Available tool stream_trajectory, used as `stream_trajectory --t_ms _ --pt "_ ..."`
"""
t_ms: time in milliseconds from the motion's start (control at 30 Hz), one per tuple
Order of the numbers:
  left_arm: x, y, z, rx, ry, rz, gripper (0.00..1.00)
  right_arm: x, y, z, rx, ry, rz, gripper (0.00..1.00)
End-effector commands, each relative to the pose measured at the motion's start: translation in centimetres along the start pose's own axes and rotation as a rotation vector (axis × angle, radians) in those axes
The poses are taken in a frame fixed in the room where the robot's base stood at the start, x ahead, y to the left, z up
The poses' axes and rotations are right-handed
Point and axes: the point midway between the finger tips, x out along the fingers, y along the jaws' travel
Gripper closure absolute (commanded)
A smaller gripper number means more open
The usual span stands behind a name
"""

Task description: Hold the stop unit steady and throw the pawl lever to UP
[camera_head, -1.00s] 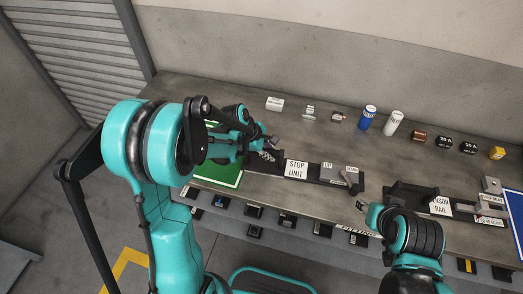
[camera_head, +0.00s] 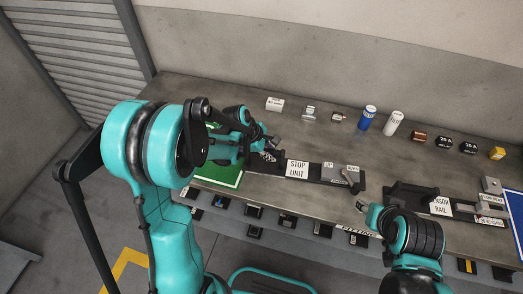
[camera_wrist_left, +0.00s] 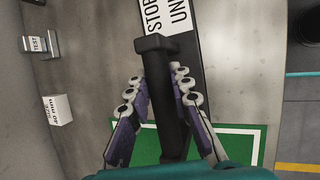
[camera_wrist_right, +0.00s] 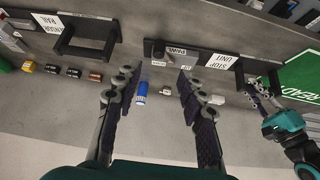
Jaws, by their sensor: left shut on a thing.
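The stop unit (camera_head: 297,169) is a long black plate on the bench with a white STOP UNIT label. The left wrist view shows the fingers on both sides of this handle. My right gripper (camera_wrist_right: 160,75) is open and empty. It is apart from the unit, to the right of and in front of the grey block in the head view.
A sensor rail (camera_head: 412,199) stands right of the stop unit. A green mat (camera_head: 222,177) lies at the left. A white box, a blue can (camera_head: 367,117), a white can (camera_head: 393,123) and several small parts line the back. The bench between is clear.

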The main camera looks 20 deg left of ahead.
Motion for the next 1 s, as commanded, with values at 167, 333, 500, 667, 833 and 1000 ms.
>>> stream_trajectory --t_ms 167,333,500,667,833,1000 --pt "0.1 -0.1 0.0 0.001 0.001 -0.003 1.00 0.0 0.0 0.0 0.000 0.000 0.000 0.60" --pt "0.1 -0.1 0.0 0.001 0.001 -0.003 1.00 0.0 0.0 0.0 0.000 0.000 0.000 0.94" --pt "0.1 -0.1 0.0 0.001 0.001 -0.003 1.00 0.0 0.0 0.0 0.001 -0.001 0.000 1.00" --pt "0.1 -0.2 0.0 0.001 0.001 -0.004 1.00 0.0 0.2 -0.8 0.050 -0.029 0.001 1.00" --pt "0.1 -0.2 0.0 0.001 0.001 -0.004 1.00 0.5 1.0 -3.2 0.212 -0.124 0.007 1.00" --pt "0.1 -0.2 0.0 0.001 0.001 -0.004 1.00 1.8 2.1 -6.1 0.425 -0.251 0.026 1.00"
